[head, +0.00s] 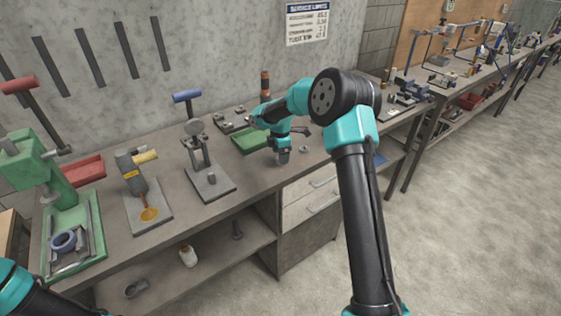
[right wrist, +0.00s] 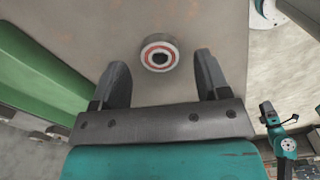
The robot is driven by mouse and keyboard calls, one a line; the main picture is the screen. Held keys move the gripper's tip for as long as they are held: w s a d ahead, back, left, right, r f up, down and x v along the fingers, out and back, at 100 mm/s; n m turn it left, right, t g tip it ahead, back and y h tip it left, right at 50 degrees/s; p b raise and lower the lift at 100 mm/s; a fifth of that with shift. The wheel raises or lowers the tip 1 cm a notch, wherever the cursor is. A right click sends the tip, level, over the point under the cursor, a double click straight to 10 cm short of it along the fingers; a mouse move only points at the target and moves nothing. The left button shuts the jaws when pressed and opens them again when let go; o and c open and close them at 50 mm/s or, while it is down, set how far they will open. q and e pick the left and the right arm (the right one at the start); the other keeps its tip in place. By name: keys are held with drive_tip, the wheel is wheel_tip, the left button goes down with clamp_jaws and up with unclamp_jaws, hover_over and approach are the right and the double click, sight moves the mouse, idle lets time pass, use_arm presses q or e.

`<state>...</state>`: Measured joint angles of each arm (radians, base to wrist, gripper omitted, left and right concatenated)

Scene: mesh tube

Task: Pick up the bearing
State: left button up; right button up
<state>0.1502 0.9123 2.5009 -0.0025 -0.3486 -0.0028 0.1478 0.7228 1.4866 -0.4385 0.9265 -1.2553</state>
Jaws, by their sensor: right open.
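The bearing (right wrist: 159,55) is a small round ring with red and white bands and a dark centre. It lies on the grey bench top, with nothing touching it in the right wrist view. My right gripper (right wrist: 161,66) is open and empty. Its two fingers point at the bench on either side of the bearing in that view, with gaps on both sides. In the head view my right gripper (head: 283,159) points down over the bench, and a small grey round piece (head: 304,149) lies just to its right. My left gripper is outside the head view; only part of my left arm shows at the lower left.
A green tray (head: 250,140) lies left of my right gripper; its green side also shows in the right wrist view (right wrist: 45,75). A stand on a grey plate (head: 210,183) is further left. A red tray (head: 82,170) and green press (head: 50,180) are at far left.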

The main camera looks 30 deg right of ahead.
wheel_tip(320, 180, down, 2)
idle(0.5)
drive_tip(key=c, duration=1)
drive_tip(key=shift+c, duration=0.2)
drive_tip(key=shift+r, duration=0.15)
